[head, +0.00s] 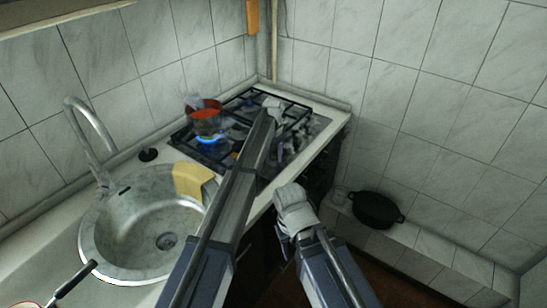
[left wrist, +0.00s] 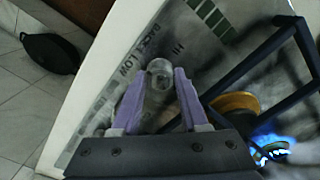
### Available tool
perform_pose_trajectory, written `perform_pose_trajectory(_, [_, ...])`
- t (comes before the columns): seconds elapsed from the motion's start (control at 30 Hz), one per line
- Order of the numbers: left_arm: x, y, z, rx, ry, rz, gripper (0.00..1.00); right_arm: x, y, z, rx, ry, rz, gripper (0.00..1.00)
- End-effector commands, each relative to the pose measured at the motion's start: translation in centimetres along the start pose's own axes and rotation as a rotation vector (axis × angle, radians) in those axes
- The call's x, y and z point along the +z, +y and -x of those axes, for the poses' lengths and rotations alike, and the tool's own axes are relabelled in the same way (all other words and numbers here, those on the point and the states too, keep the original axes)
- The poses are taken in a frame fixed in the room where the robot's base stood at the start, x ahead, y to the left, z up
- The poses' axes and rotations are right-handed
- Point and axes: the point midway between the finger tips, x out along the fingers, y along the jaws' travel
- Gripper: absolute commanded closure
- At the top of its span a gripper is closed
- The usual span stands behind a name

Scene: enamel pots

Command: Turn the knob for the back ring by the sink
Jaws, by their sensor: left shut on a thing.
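A round grey knob (left wrist: 159,75) sits on the stove's control panel (left wrist: 215,40), beside printed "BACK", "LOW" and "HI" marks. The purple fingers of my left gripper (left wrist: 160,98) are shut on this knob, one on each side. In the head view my left gripper (head: 283,150) is at the right front part of the stove (head: 318,122), and the knob is too small to make out there.
A steel sink (head: 120,225) with a tall tap (head: 90,130) is at the left. A yellow cloth or sponge (head: 190,180) is at its edge. Black grates (head: 240,97) rise above the burners. A black pot (head: 376,210) stands on a low tiled ledge at the right.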

Motion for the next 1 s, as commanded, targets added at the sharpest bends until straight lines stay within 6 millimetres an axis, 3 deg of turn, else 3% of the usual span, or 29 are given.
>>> perform_pose_trajectory(0.03, [0.0,0.0,0.0,0.0,0.0,0.0,0.8,0.0,0.0,0.0,0.0,0.0,0.0,0.5])
perform_pose_trajectory(0.2, [0.0,0.0,0.0,0.0,0.0,0.0,0.99,0.0,0.0,0.0,0.0,0.0,0.0,0.5])
perform_pose_trajectory(0.63, [0.0,0.0,0.0,0.0,0.0,-0.053,1.0,0.0,0.0,0.0,0.0,0.0,0.0,0.5])
perform_pose_trajectory(1.0, [-0.01,0.0,0.0,0.0,0.0,-0.343,1.0,0.0,0.0,0.0,0.0,0.0,0.0,0.5])
